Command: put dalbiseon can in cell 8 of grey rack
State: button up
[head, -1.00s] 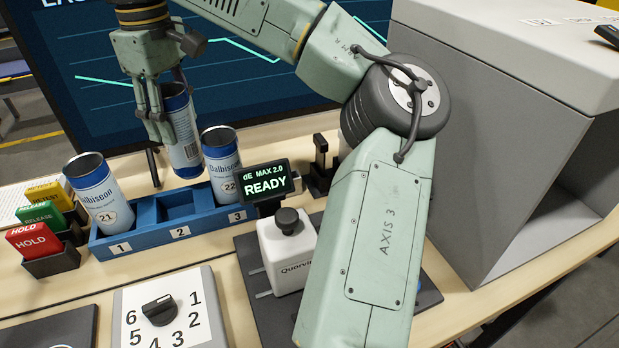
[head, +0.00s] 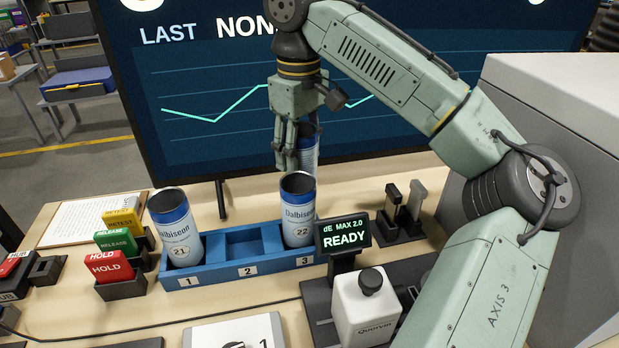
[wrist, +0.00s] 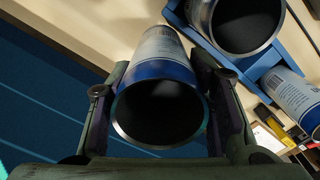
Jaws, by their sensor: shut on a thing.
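My gripper (head: 292,150) is shut on a blue-and-white can (head: 308,150), held upright in the air behind the blue rack, in front of the screen. In the wrist view the held can (wrist: 160,100) sits between both fingers with its open mouth toward the camera. The printing on its label is too hidden to read. A Dalbiseon can marked 21 (head: 175,230) stands in cell 1 of the blue rack (head: 215,272). A Dalbiseon can marked 22 (head: 298,212) stands in cell 3. Cell 2 is empty. No grey rack shows in these views.
HOLD (head: 110,267) and RELEASE (head: 116,242) blocks stand left. A large screen (head: 200,100) rises behind; a grey cabinet (head: 560,130) stands right.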

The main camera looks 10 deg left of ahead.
jog(key=shift+f, duration=2.5)
jog(key=shift+f, duration=0.1)
jog(key=o, duration=0.5)
